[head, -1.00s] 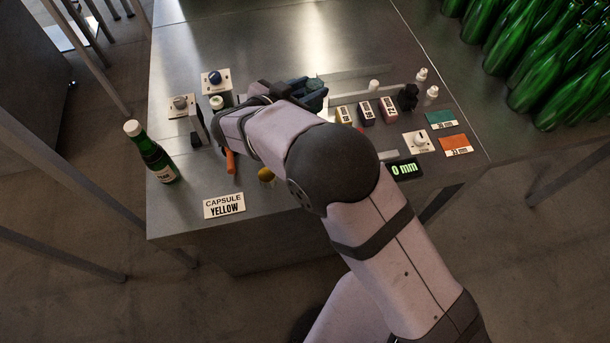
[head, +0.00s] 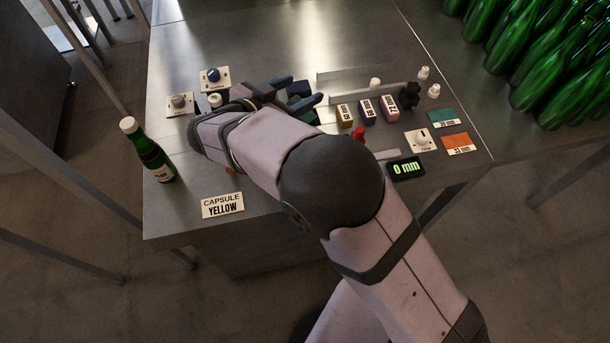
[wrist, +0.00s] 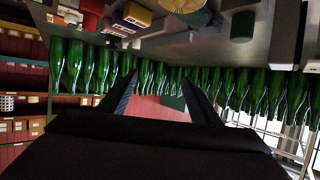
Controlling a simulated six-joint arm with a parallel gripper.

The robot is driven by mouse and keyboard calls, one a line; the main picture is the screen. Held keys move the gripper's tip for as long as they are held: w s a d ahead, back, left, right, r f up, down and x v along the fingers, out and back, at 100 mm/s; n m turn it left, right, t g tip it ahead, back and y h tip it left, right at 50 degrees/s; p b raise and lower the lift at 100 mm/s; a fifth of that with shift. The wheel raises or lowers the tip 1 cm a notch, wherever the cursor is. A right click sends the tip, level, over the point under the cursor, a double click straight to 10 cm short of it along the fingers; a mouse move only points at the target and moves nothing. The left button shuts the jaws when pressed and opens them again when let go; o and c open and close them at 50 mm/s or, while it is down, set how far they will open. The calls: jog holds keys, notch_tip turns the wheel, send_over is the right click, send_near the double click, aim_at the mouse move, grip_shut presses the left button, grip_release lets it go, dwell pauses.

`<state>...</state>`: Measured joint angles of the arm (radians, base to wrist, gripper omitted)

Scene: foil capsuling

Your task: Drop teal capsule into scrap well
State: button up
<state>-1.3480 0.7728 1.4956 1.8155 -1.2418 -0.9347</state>
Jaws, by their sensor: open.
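My gripper (head: 306,88) is over the back middle of the steel table, its two dark fingers spread apart. In the wrist view my gripper (wrist: 160,82) also shows its fingers apart, with no capsule clearly held. A dark teal patch shows between the fingers in both views, but I cannot tell whether it is the teal capsule. I cannot make out the scrap well; my arm covers the middle of the table.
A green bottle (head: 153,155) stands upright at the left edge. A sign (head: 223,205) reads "CAPSULE YELLOW". Yellow, dark and pink boxes (head: 367,111) stand right of my arm, near a "0 mm" display (head: 406,168). Many green bottles (head: 560,70) fill the back right.

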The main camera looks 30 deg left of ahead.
jog(key=shift+b+v, duration=0.3)
jog(key=shift+v, duration=1.1)
jog(key=shift+w, duration=0.15)
jog(key=w+d+r+n+g+y, duration=0.1)
jog(key=w+d+r+y, duration=0.15)
jog(key=w+d, duration=0.4)
jog(key=w+d+r+n+y, duration=0.1)
jog(key=w+d+y, duration=0.2)
jog(key=w, duration=0.7)
jog(key=s+d+f+g, duration=0.2)
jog(key=s+d+f, duration=0.1)
jog(key=d, duration=0.4)
jog(key=s+d+f+g, duration=0.2)
jog(key=s+d+f, duration=0.1)
jog(key=d, duration=0.4)
jog(key=s+d+f+n+g+h, duration=0.1)
jog(key=s+d+f+g, duration=0.2)
jog(key=d, duration=0.4)
jog(key=shift+s+d+f, duration=0.25)
jog(key=shift+s+f, duration=0.15)
jog(key=shift+s, duration=0.15)
jog(key=s+d+f+g+h, duration=0.1)
jog(key=s+d+f+g, duration=0.1)
jog(key=s+d, duration=0.5)
jog(key=s+d+f+m+g+h, duration=0.1)
jog(key=s+d+f+g+h, duration=0.1)
jog(key=s+d, duration=0.5)
jog(key=shift+s+d+m+g, duration=0.15)
jog(key=shift+s+m+g, duration=0.15)
jog(key=shift+s+g, duration=0.55)
